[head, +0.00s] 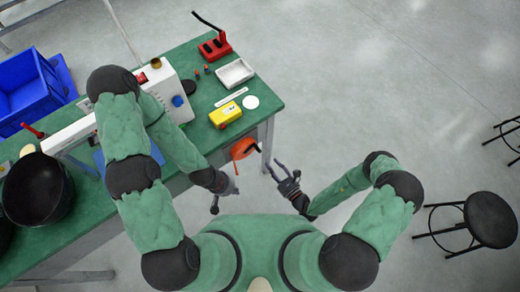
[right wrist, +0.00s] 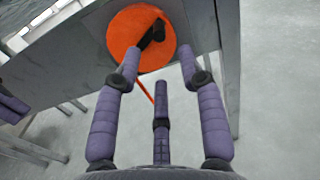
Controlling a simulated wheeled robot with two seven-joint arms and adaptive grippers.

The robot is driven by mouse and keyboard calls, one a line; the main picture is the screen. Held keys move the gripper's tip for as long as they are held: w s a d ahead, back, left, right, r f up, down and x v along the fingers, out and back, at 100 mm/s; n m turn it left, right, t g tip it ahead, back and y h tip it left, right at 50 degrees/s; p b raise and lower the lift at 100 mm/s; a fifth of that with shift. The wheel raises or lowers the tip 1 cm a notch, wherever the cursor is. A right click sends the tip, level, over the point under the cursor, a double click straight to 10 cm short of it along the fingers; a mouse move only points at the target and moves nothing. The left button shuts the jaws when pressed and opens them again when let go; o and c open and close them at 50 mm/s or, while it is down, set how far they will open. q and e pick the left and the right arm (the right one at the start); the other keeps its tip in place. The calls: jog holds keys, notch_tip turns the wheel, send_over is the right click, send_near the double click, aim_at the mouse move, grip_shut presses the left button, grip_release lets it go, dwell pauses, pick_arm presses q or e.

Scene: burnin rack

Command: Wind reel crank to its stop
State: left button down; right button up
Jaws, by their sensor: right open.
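The orange reel (head: 240,148) is mounted under the bench's right end. In the right wrist view its orange disc (right wrist: 128,40) is near the top, with a dark crank handle (right wrist: 157,32) standing out from its right side. My right gripper (head: 277,170) is open and empty, right of the reel in the head view. In the right wrist view, its fingers (right wrist: 160,70) point toward the disc, below the crank handle, which seems to lie beyond the fingertips. My left gripper (head: 226,192) hangs in front of the bench edge, left of and below the reel, fingers apart, seemingly empty.
The green bench top (head: 205,135) carries a yellow box (head: 225,114), a white tray (head: 235,73) and a red tool holder (head: 216,47). A bench leg (head: 267,145) stands right beside the reel. A black stool (head: 490,219) is far right; the floor between is clear.

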aim_at(260, 152)
jog(key=shift+b+x, duration=0.65)
jog(key=shift+x, duration=4.15)
grip_shut()
